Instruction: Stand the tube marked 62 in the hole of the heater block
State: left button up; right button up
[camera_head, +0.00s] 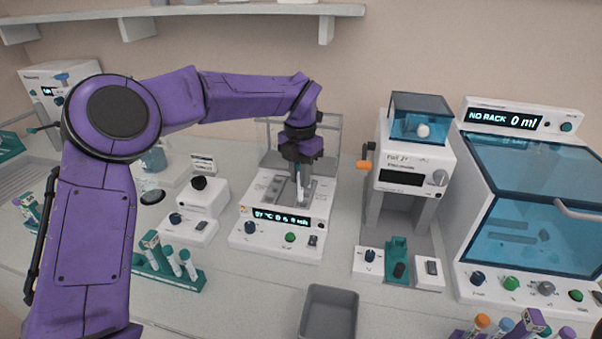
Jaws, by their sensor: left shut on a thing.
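The heater block (240,238) is a white device with a lit display, a knob and a green button on its front, and a clear guard behind. My left gripper (300,178) points down over the middle of its top plate. It is shut on a pale tube (301,190) that looks upright. I cannot read a mark on the tube. The tube's lower end is at the block's top, and I cannot tell whether it is in the hole or just above it. My right gripper is not in view.
A green rack (190,281) with several tubes stands front left of the block. A grey bin (328,315) is at the front middle. A small white device (205,196) stands left, a tall machine (414,160) right, and a blue-windowed cabinet (530,210) far right. A shelf (190,10) hangs above.

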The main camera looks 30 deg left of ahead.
pick_arm(q)
jog(key=shift+w+d+f, duration=0.1)
jog(key=shift+w+f, duration=0.45)
jog(key=shift+f, duration=0.1)
jog(key=shift+w+f, duration=0.1)
jog(key=shift+s+f+b, duration=0.3)
jog(key=shift+f+b, duration=0.05)
jog(key=shift+f, duration=0.05)
jog(key=shift+f, duration=0.1)
jog(key=shift+f+b, duration=0.35)
jog(key=shift+f, duration=0.2)
jog(key=o, duration=0.9)
